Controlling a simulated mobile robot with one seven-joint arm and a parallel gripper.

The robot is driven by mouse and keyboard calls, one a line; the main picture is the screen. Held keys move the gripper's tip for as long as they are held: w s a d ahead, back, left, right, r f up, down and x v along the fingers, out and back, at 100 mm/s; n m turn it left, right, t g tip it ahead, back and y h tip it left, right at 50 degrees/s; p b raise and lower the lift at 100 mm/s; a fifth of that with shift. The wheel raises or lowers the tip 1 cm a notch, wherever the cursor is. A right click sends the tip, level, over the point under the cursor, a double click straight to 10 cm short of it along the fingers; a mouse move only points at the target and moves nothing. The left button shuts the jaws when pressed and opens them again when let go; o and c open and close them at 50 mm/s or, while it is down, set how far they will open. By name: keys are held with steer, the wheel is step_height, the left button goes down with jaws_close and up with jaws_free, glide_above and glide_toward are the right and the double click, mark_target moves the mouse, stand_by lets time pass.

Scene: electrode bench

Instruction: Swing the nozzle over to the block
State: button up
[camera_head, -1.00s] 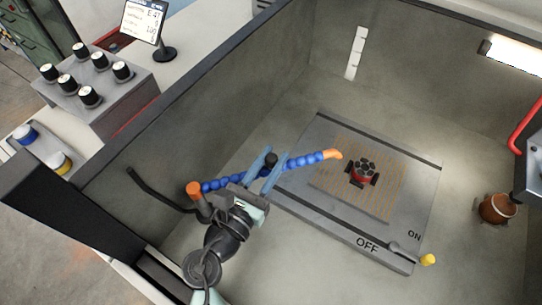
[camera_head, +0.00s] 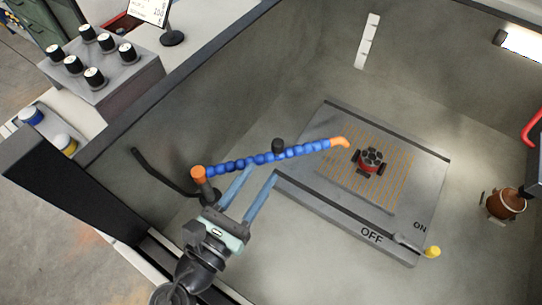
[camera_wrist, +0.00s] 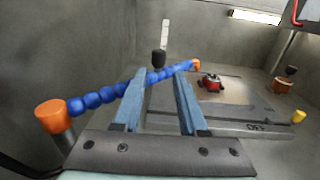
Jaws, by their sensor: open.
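The nozzle is a blue segmented hose (camera_head: 245,162) with an orange tip (camera_head: 340,142). It runs from an orange-capped post (camera_head: 199,175) toward the block, and a black knob (camera_head: 278,146) stands up on it. The block (camera_head: 369,161) is red with a dark round cluster on top and sits on the striped plate. The orange tip ends just left of and above it in the head view. My gripper (camera_head: 260,174) is open and empty, its blue fingers on the near side of the hose. In the wrist view, the knob (camera_wrist: 159,60) shows beyond and between the fingertips (camera_wrist: 161,72).
The grey plate bed (camera_head: 310,195) has a yellow-tipped lever (camera_head: 432,252) at its OFF/ON edge. A brown pot (camera_head: 505,204) stands at right. Tank walls enclose the area, and a black curved cable (camera_head: 160,172) lies left of the post.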

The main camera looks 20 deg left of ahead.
steer(key=s, duration=0.5)
steer(key=shift+a, duration=0.4)
steer(key=w+d+r+m+t+p, duration=0.1)
steer(key=w+d+r+m, duration=0.1)
steer(key=w+r+m, duration=0.45)
steer(key=w+d+r+m, duration=0.2)
steer(key=w+r+m, duration=0.2)
steer(key=r+m, duration=0.55)
steer(key=w+d+r+m+t+p, duration=0.1)
steer(key=w+d+r+m, duration=0.1)
steer(key=w+r+m, duration=0.6)
steer(key=s+d+r+m+t+y, duration=0.1)
steer(key=s+d+r+m+t, duration=0.1)
steer(key=r, duration=0.7)
steer(key=s+d+r+m+t+y, duration=0.1)
steer(key=s+d+r+m+t, duration=0.1)
steer(key=r, duration=0.8)
steer(key=s+d+r+m+t+y, duration=0.1)
steer(key=s+d+r+m+t, duration=0.1)
steer(key=s+r+m, duration=0.4)
step_height(320, 180, up, 4)
steer(key=shift+s+d+f+t, duration=0.2)
steer(key=shift+s+d+t, duration=0.15)
steer(key=shift+s+t, duration=0.4)
steer(key=shift+w, duration=0.15)
